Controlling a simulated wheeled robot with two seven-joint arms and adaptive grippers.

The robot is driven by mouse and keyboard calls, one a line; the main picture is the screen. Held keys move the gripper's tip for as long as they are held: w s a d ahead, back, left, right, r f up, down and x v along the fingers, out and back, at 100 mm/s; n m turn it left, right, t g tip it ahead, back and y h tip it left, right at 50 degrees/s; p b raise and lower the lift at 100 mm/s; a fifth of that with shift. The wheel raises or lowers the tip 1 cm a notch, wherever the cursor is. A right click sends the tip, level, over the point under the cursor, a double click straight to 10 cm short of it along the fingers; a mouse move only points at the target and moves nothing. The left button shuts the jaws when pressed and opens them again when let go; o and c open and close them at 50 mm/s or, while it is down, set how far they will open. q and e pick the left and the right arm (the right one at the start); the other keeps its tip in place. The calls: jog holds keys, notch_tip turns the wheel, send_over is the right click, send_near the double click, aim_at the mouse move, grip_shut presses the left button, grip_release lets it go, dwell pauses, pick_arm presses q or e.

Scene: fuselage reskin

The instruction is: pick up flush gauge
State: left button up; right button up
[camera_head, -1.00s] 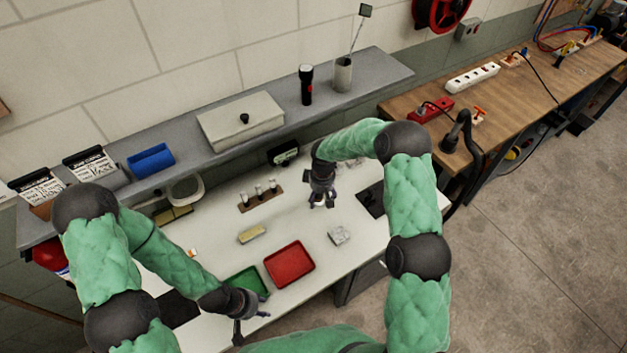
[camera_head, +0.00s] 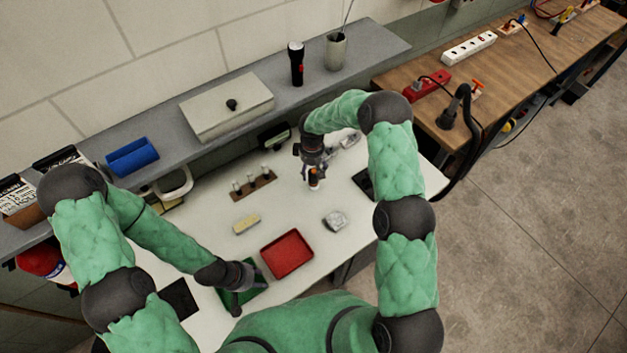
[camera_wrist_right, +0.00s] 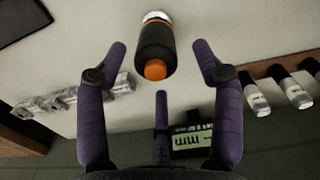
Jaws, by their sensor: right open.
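A black cylinder with an orange button on its end and a silvery far end, seemingly the flush gauge (camera_wrist_right: 155,47), is in the right wrist view, ahead of my right gripper (camera_wrist_right: 160,75). Its dark, orange-marked body (camera_head: 314,179) shows small in the head view, on the white bench. My right gripper (camera_head: 311,170) is open, its purple-black fingers spread to either side of the gauge's orange end, with no visible contact. My left gripper (camera_head: 238,288) hangs over the green tray (camera_head: 255,293) at the front left; its fingers are too unclear to read.
A red tray (camera_head: 287,253), a tan block (camera_head: 247,223) and a grey piece (camera_head: 335,220) lie on the bench. A wooden rack (camera_head: 254,186) with upright pegs stands left of my right gripper. A grey shelf (camera_head: 375,45) runs behind, holding a flashlight (camera_head: 297,64).

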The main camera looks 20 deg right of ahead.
aim_at(314, 180)
jog(key=shift+s+d+f, duration=0.1)
jog(key=shift+f, duration=1.75)
jog(key=shift+s+d+f, duration=0.1)
jog(key=shift+f, duration=1.75)
jog(key=c, duration=1.3)
grip_shut()
jog(key=shift+r+p, duration=0.2)
jog(key=shift+p, duration=0.1)
